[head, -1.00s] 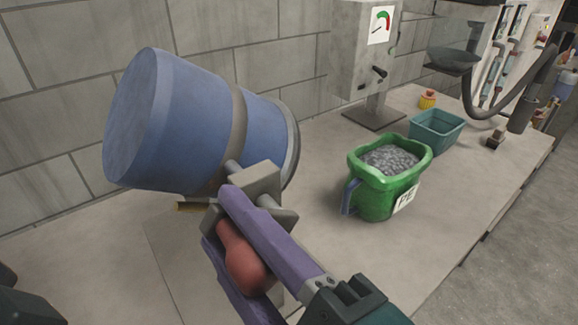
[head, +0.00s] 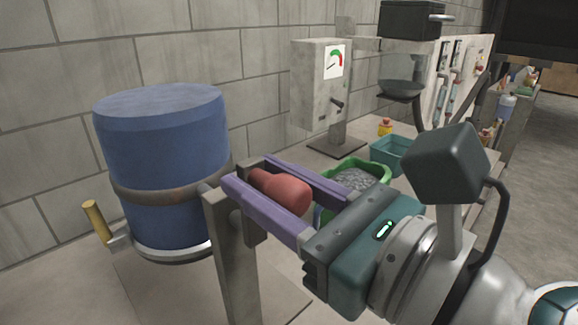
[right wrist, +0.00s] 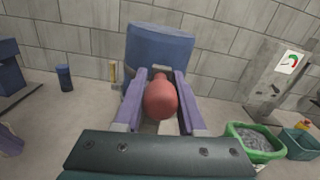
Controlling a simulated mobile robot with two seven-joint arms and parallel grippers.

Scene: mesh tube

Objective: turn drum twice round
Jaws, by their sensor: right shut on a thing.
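The blue drum (head: 160,150) stands nearly upright on its stand (head: 235,260), its flat end up and a brown band around its middle. It also shows in the right wrist view (right wrist: 160,50). The red crank handle (head: 285,190) lies between the two purple fingers of my right gripper (head: 245,175), which is shut on it. The handle's far end and its joint to the crank are partly hidden by the fingers. A purple piece at the left edge of the right wrist view looks like part of my left gripper (right wrist: 9,140); its jaws cannot be made out.
A green tub of grey pellets (head: 368,172) stands right of the drum, partly behind my right gripper. Beyond it are a teal bin (head: 388,155) and a grey gauge box (head: 320,85) on a post. A yellow peg (head: 97,222) sticks up left of the drum. A block wall stands behind.

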